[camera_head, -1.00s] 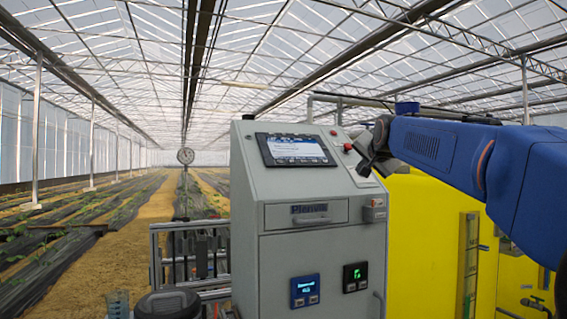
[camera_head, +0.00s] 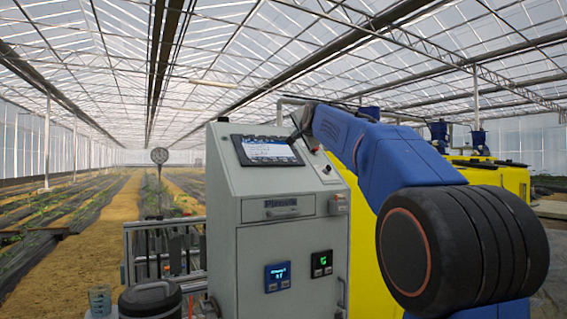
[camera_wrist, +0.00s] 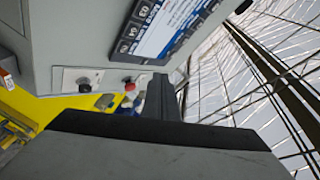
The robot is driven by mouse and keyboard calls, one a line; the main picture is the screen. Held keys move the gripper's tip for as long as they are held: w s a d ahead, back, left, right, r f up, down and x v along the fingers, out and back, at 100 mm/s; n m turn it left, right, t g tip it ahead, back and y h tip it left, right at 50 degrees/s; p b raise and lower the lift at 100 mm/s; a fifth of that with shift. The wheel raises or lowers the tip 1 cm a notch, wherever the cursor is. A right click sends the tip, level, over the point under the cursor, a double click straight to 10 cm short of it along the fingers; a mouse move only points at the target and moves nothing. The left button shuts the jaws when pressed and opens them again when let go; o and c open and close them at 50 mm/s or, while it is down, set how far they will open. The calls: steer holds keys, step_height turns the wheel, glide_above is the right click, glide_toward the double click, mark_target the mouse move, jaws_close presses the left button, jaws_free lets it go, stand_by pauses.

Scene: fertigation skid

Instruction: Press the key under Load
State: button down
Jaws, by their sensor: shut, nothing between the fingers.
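The grey control cabinet (camera_head: 280,185) has a tilted panel with a dark-framed touchscreen (camera_head: 267,150). The screen shows a bright page, with dark keys along its upper edge; no label, Load included, is readable in the head view. In the wrist view the screen (camera_wrist: 168,28) is rotated and cut off at the top, with several dark icon keys (camera_wrist: 131,30) along one side. My gripper (camera_head: 298,132) is at the screen's upper right. In the wrist view my gripper (camera_wrist: 160,78) is shut and empty, its tips just below the screen's corner; contact cannot be told.
A red button (camera_wrist: 130,87) and a dark knob (camera_wrist: 83,83) sit on the cabinet beside my fingers. Two small displays (camera_head: 278,276) are on the cabinet front. A yellow tank (camera_head: 370,262) stands behind it at right. A lidded dark container (camera_head: 150,300) stands at front left.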

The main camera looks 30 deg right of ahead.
steer(key=shift+w+f, duration=1.45)
steer(key=shift+f, duration=0.2)
steer(key=shift+w+f, duration=1.45)
steer(key=shift+f, duration=0.2)
steer(key=shift+w+f, duration=0.1)
steer(key=shift+w, duration=0.05)
steer(key=shift+w+f, duration=0.15)
steer(key=shift+w+f, duration=0.25)
steer(key=shift+f, duration=0.05)
stand_by(0.6)
steer(key=shift+s+r, duration=0.1)
stand_by(0.3)
steer(key=shift+s+r, duration=0.45)
steer(key=s+r, duration=0.3)
steer(key=shift+s+r, duration=0.15)
steer(key=shift+r, duration=0.25)
stand_by(0.4)
